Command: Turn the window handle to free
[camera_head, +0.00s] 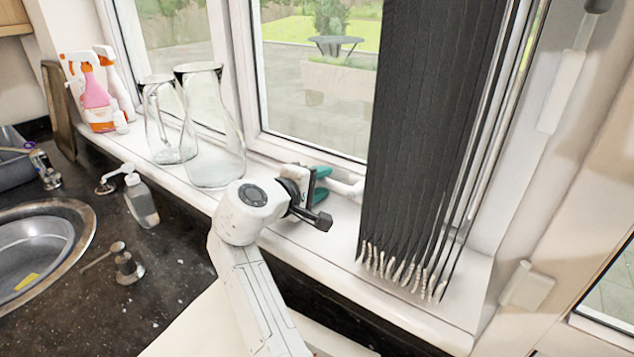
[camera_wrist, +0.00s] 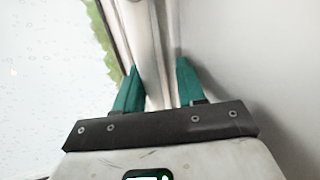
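A white handle-like piece (camera_head: 346,186) shows low on the white window frame, just right of my gripper in the head view. My gripper (camera_head: 318,183) is at the bottom of the window, above the sill, with its teal fingers partly hidden by its own body. In the wrist view my gripper (camera_wrist: 160,82) has its two teal fingers apart. A pale upright strip (camera_wrist: 153,60) of the frame or handle lies between and beyond them. I cannot tell whether either finger touches it or how the handle is turned.
Dark vertical blinds (camera_head: 425,130) hang close on the right. Two glass jugs (camera_head: 215,135) stand on the sill (camera_head: 400,290) to the left, with spray bottles (camera_head: 97,100) farther left. A sink (camera_head: 35,250) and soap dispenser (camera_head: 140,203) are at the left.

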